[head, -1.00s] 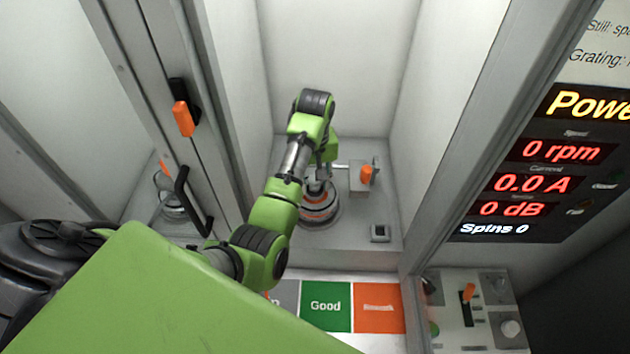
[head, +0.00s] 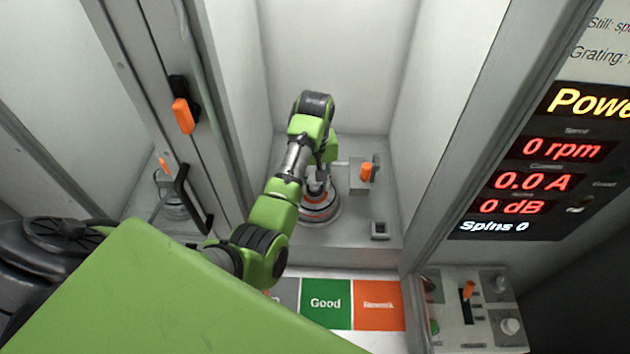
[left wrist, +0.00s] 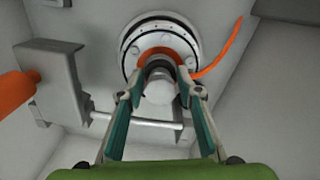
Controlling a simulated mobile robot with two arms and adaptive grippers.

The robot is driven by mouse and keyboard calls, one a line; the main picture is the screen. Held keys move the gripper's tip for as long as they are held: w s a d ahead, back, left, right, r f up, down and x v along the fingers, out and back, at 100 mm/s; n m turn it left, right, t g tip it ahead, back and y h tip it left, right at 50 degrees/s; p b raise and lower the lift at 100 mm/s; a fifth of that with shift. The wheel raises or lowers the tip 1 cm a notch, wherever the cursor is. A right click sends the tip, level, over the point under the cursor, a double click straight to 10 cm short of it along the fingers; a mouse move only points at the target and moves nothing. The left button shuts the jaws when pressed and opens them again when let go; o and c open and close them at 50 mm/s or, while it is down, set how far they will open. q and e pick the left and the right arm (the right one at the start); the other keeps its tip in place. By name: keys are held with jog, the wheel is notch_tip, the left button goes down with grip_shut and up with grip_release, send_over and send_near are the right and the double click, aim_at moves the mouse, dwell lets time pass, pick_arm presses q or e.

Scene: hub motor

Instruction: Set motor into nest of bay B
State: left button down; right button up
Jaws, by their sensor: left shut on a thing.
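The hub motor (head: 319,208) is a round grey body with an orange ring, low on the bay floor; it also shows in the left wrist view (left wrist: 132,45) as a pale disc around an orange ring and a metal shaft, with an orange cable curving off to the right. My left gripper (head: 319,180) reaches down over it from above. In the left wrist view its fingers (left wrist: 160,74) are shut on the shaft. The nest is hidden under the motor, so I cannot tell whether the motor is fully seated. My right gripper is not in view.
A grey clamp block with an orange handle (head: 366,172) stands right of the motor. A small square socket (head: 380,230) is nearby. Bay walls enclose the sides. Green Good (head: 326,304) and orange (head: 378,305) panels lie in front. A switch panel (head: 476,310) is at lower right.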

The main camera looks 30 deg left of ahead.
pick_arm(q)
jog(key=shift+w, duration=0.1)
dwell(0.3)
jog(key=c, duration=1.4)
grip_release()
jog(key=shift+s+d+f, duration=0.1)
jog(key=shift+s+f, duration=0.05)
jog(key=shift+s, duration=0.1)
jog(key=shift+w+r, duration=0.1)
jog(key=shift+r, duration=0.3)
notch_tip(320, 180, up, 5)
jog(key=shift+w, duration=0.1)
jog(key=shift+w+r, duration=0.35)
jog(key=shift+r, duration=0.45)
jog(key=shift+s+r, duration=0.2)
jog(key=shift+s, duration=0.25)
